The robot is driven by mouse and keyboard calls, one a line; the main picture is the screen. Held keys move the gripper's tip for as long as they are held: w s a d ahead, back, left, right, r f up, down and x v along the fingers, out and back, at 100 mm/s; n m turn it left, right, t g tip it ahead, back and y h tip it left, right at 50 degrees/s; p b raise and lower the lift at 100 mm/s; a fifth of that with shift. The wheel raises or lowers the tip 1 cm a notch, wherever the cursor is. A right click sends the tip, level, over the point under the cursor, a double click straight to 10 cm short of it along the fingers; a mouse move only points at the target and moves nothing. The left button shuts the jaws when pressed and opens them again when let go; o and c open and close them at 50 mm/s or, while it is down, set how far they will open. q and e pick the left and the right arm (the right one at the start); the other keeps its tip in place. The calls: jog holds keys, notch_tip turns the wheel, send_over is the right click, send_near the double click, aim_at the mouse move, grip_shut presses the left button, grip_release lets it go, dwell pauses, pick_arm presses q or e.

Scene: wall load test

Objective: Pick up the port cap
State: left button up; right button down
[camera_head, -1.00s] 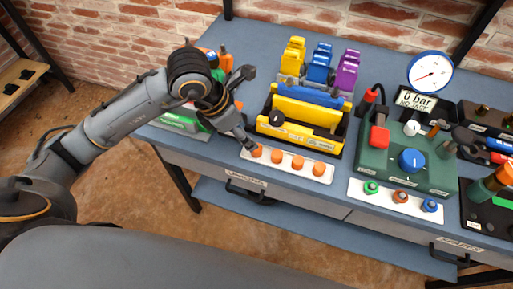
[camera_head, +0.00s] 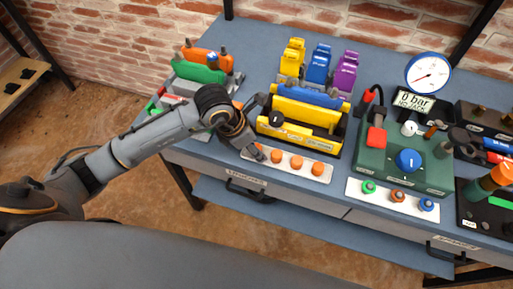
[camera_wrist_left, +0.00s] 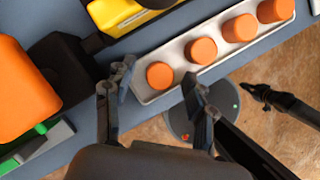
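Several orange port caps stand in a row on a white tray along the bench's front edge. In the left wrist view, the leftmost port cap (camera_wrist_left: 160,76) appears between the open fingers of my left gripper (camera_wrist_left: 156,74). I see no contact, and the height gap is unclear. In the head view, my left gripper (camera_head: 257,128) is over the left end of the tray (camera_head: 327,178) and mostly hides that cap. The other caps (camera_head: 296,163) show clearly. A dark pronged shape (camera_wrist_left: 262,96) low over the floor looks like my right gripper; its opening is unclear.
A yellow and black fixture (camera_head: 305,130) stands close behind the tray. An orange and green block (camera_head: 205,68) is on the left. A green test box (camera_head: 395,165) with a blue knob and gauge (camera_head: 430,72) stands right. A drawer handle (camera_head: 248,190) juts out below.

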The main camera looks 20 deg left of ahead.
pick_arm(q)
jog(key=c, duration=0.8)
jog(key=shift+o, duration=0.2)
jog(key=shift+r, duration=0.1)
jog(key=shift+r, duration=0.2)
notch_tip(320, 180, up, 2)
jog(key=shift+r+b, duration=0.1)
jog(key=shift+b, duration=0.5)
jog(key=s+a+r+b, duration=0.3)
jog(key=s+a+r, duration=0.3)
jog(key=a+r, duration=0.4)
jog(key=shift+s+a+b, duration=0.3)
jog(key=shift+s+a, duration=0.05)
jog(key=shift+a, duration=0.85)
jog(key=shift+r, duration=0.15)
